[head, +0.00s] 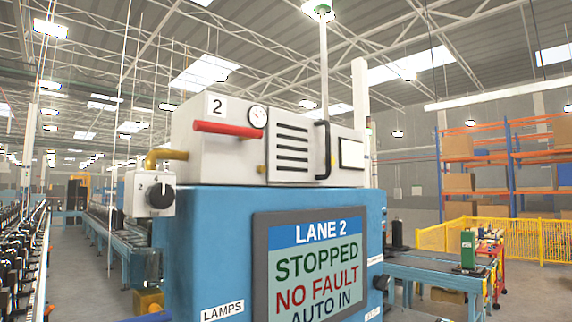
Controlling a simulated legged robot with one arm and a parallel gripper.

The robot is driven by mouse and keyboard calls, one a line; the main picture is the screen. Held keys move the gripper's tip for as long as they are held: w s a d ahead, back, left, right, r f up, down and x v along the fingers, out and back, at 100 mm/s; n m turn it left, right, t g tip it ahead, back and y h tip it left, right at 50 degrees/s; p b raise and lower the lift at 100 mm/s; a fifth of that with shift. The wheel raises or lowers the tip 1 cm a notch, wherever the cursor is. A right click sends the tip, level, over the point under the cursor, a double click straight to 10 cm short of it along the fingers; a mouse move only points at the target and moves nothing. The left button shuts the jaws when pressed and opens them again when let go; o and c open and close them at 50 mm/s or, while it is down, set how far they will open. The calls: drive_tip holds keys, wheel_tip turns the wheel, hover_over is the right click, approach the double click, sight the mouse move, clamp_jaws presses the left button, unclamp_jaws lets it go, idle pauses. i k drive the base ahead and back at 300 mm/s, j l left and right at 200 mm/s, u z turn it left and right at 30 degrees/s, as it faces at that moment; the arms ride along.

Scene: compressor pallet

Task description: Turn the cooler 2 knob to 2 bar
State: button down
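The cooler marked 2 (285,140) is a light grey unit on top of a blue cabinet (205,240). Its dark round knob (160,196) sits on a small pale box at the left, with the numbers 2 and 4 legible around it. The knob's exact pointer setting is too small to tell. A brass pipe (165,156) joins this box to the cooler. A round gauge (257,117) is on the cooler's front, but its reading is not legible. My gripper is not in view.
A red bar (228,129) and a black handle (324,150) stick out from the cooler. A screen (315,265) reads LANE 2 STOPPED, NO FAULT, AUTO IN. Conveyors (430,268) stand at both sides, with a yellow fence (540,240) at right. Open floor shows at left.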

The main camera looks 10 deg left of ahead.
sight(159, 195)
drive_tip(key=u, duration=0.7)
drive_tip(key=i, duration=0.4)
